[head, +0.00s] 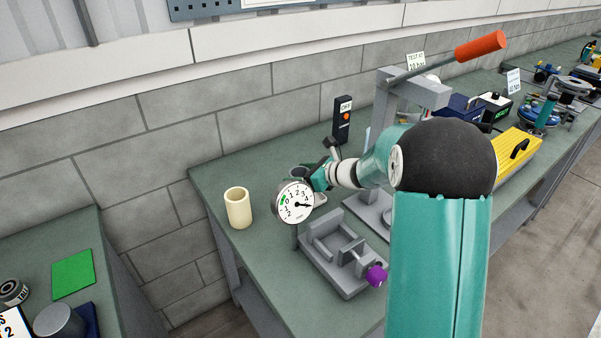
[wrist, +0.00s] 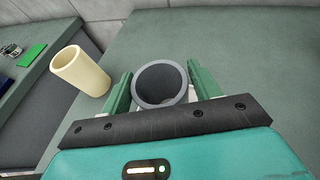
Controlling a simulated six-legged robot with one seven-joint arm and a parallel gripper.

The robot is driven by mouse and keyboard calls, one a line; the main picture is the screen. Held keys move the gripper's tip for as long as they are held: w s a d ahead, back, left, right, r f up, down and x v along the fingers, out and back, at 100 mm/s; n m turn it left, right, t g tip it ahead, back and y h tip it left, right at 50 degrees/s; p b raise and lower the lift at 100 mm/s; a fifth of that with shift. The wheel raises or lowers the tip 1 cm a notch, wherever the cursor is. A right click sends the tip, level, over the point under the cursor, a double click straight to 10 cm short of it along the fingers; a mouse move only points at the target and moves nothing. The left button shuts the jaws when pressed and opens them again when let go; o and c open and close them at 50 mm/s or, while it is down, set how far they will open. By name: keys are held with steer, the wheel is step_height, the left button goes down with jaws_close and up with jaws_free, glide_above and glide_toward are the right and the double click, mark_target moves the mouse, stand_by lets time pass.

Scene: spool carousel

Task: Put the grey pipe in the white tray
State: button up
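The grey pipe (wrist: 137,90) is seen end-on in the wrist view, its round open mouth facing the camera. My gripper (wrist: 160,82) has its two green fingers on either side of the pipe, close against it, and appears shut on it. In the head view my gripper (head: 314,178) is over the green bench, partly hidden behind a round gauge. A pale rounded edge (head: 320,198) shows below it; I cannot tell whether this is the white tray. No white tray shows clearly in either view.
A cream cylinder (head: 238,208) stands at the bench's left end; it also shows in the wrist view (wrist: 80,72). The dial gauge (head: 295,203) and a grey vise (head: 340,255) with a purple knob are in front. A black switch box (head: 343,120) stands behind.

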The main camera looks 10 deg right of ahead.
steer(key=shift+o, duration=1.1)
steer(key=shift+r, duration=0.25)
steer(key=v, duration=1.2)
